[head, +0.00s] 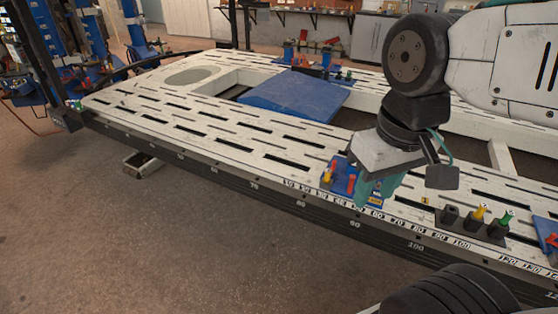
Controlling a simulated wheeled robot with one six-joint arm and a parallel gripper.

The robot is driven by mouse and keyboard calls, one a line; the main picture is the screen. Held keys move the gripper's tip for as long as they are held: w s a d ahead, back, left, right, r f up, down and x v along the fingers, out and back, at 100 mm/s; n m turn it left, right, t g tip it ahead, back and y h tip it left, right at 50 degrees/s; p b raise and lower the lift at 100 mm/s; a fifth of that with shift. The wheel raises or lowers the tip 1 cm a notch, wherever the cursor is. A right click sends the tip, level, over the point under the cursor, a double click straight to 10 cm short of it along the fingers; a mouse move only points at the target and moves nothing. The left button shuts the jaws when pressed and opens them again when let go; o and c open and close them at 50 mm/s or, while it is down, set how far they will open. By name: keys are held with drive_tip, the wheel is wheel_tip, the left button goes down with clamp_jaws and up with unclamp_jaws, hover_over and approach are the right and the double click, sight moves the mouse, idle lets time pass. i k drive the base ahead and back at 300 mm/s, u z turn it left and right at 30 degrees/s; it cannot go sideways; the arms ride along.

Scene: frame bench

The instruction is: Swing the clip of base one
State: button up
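A small blue base (338,184) with red and yellow parts sits on the front edge of the white slotted frame bench. Another blue base (548,234) with a red part is cut off at the right edge. I cannot read which base is base one.
A black holder (470,224) with yellow and green pieces stands right of my gripper on the bench (130,100). A blue plate (295,95) lies across the middle. More blue and red fixtures (300,55) stand at the back. The bench's left part is clear.

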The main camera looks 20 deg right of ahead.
sight(334, 162)
drive_tip(key=u, duration=0.5)
drive_tip(key=i, duration=0.8)
drive_tip(key=u, duration=0.35)
drive_tip(key=i, duration=1.25)
drive_tip(key=z, duration=0.6)
drive_tip(key=i, duration=0.75)
drive_tip(key=z, duration=1.25)
drive_tip(key=i, duration=0.5)
drive_tip(key=z, duration=0.5)
